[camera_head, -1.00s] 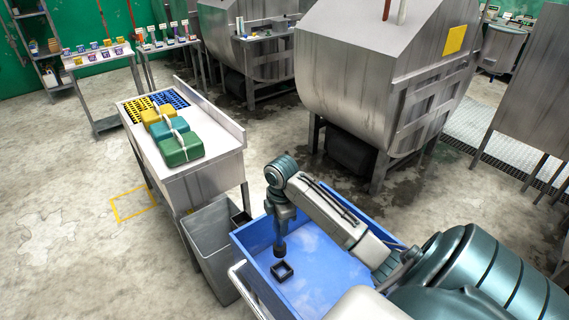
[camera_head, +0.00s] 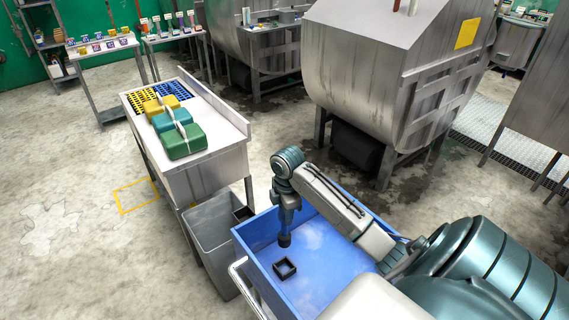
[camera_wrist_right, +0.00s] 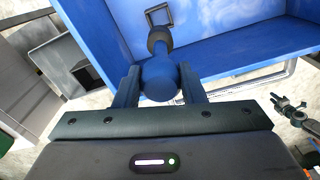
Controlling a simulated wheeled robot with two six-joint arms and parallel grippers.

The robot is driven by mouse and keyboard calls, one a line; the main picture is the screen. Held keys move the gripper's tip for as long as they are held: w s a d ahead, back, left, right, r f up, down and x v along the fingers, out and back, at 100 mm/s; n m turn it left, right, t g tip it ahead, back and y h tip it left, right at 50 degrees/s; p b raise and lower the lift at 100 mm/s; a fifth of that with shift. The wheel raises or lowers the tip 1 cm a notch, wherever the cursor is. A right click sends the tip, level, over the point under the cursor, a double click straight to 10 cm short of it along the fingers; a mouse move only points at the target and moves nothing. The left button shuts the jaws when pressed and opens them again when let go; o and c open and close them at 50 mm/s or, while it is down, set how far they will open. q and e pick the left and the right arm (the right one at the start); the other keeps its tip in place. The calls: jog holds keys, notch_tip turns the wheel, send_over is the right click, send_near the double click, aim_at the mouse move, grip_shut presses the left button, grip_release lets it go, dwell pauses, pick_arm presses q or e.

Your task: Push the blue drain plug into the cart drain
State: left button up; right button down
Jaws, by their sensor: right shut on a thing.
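My right gripper (camera_head: 287,203) hangs over the blue cart (camera_head: 262,231) with its jaws pointing down. In the right wrist view my right gripper (camera_wrist_right: 159,82) is shut on the blue drain plug (camera_wrist_right: 159,74), one finger on each side of its round blue head. The plug's dark end (camera_wrist_right: 158,38) points away from the jaws. In the head view the plug's dark end (camera_head: 285,240) is apart from the dark square cart drain (camera_head: 285,269) and appears above it in the picture. The drain's square frame (camera_wrist_right: 158,13) shows beyond the plug. My left gripper is not in view.
A grey bin (camera_head: 210,236) stands against the cart's left side. A table (camera_head: 212,168) with tied yellow, teal and green bundles is behind it. A large steel drum machine (camera_head: 375,75) stands beyond the cart. The cart floor around the drain is clear.

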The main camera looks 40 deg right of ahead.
aim_at(286, 228)
notch_tip(286, 228, down, 8)
jog(key=b, duration=0.7)
jog(key=shift+w+d, duration=0.1)
notch_tip(286, 228, down, 10)
jog(key=p, duration=0.1)
jog(key=shift+p, duration=0.35)
jog(key=c, duration=0.9)
grip_release()
jog(key=shift+f, duration=0.1)
notch_tip(286, 228, up, 12)
jog(key=shift+d+r+b, duration=0.15)
jog(key=shift+b, duration=1.1)
